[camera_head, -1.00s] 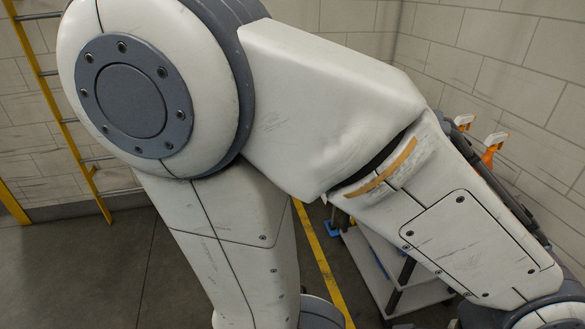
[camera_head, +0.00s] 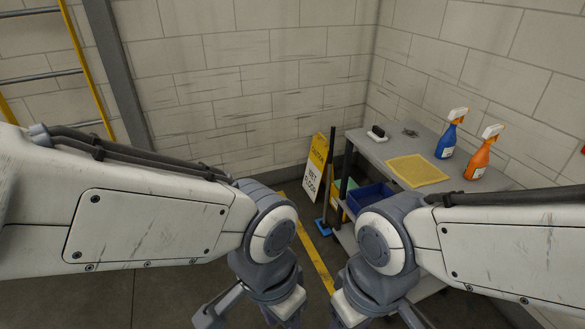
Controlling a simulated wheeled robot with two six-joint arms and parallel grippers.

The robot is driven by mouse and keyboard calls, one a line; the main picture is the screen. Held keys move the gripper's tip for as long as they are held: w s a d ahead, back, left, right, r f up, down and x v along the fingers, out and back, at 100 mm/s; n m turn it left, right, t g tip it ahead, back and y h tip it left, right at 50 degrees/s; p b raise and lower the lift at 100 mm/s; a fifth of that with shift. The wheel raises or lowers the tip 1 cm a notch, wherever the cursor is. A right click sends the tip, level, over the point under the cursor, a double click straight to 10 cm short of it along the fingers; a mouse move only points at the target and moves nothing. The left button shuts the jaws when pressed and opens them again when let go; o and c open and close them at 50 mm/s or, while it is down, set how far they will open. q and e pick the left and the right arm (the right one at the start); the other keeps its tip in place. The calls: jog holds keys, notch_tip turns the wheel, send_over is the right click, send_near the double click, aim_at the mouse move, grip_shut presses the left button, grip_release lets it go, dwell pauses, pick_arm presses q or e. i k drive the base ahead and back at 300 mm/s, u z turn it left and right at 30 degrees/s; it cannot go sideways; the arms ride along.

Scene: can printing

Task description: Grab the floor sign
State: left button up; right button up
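The floor sign (camera_head: 317,168) is a yellow and white caution board. It stands upright on the floor near the back wall, just left of the grey shelf table. A dark broom handle is at its right side. My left arm comes in from the left and my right arm from the right, both short of the sign and nearer to me. Their wrists point down at the bottom of the view. The fingers of both grippers are cut off or hidden at the bottom edge, so I cannot see their opening.
The grey table (camera_head: 362,141) at the right holds a blue spray bottle (camera_head: 447,140), an orange spray bottle (camera_head: 481,160), a yellow cloth (camera_head: 418,170) and a brush. A blue bin (camera_head: 371,196) sits below. A broom (camera_head: 329,180) stands beside the sign. A yellow ladder is at left.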

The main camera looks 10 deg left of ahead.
aim_at(317, 166)
jog(key=u, duration=0.4)
jog(key=i, duration=1)
jog(key=u, duration=0.75)
jog(key=i, duration=1.95)
jog(key=z, duration=0.4)
jog(key=i, duration=1.6)
jog(key=z, duration=1.35)
jog(key=i, duration=0.7)
jog(key=z, duration=0.3)
